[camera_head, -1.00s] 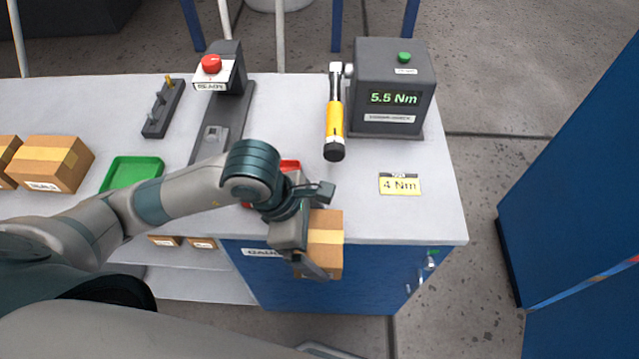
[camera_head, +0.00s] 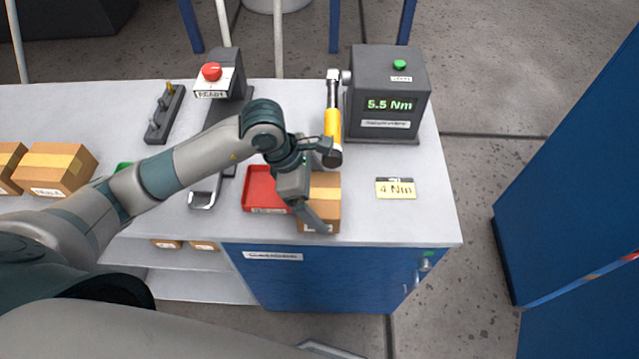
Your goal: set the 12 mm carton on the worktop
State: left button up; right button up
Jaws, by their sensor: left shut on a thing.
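My left gripper (camera_head: 318,183) is shut on a brown carton (camera_head: 326,208) with a paler tape band. The carton is at the front edge of the grey worktop (camera_head: 400,222), right of the red tray. I cannot tell whether its underside touches the worktop. The gripper and wrist hide its left part, and its label is too small to read. Two similar cartons stand on the worktop at the far left, one in full view (camera_head: 55,168) and one cut off by the frame (camera_head: 8,165). My right gripper is out of view.
A red tray (camera_head: 262,190) lies just left of the held carton. A yellow torque wrench (camera_head: 332,122) and a grey tester reading 5.5 Nm (camera_head: 388,95) stand behind it. A 4 Nm card (camera_head: 395,188) lies to the right.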

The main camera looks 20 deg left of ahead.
aim_at(316, 178)
pick_arm(q)
jog(key=shift+w+r, duration=0.1)
jog(key=shift+w, duration=0.05)
jog(key=w+p, duration=0.1)
jog(key=w+a, duration=0.1)
jog(key=w, duration=0.1)
jog(key=shift+w+r+p, duration=0.1)
jog(key=shift+w+p, duration=0.15)
jog(key=shift+p, duration=0.15)
jog(key=shift+f+p, duration=0.3)
jog(key=shift+f, duration=0.55)
jog(key=shift+w+f, duration=0.1)
jog(key=shift+f, duration=0.1)
jog(key=o, duration=1.7)
jog(key=shift+r, duration=0.15)
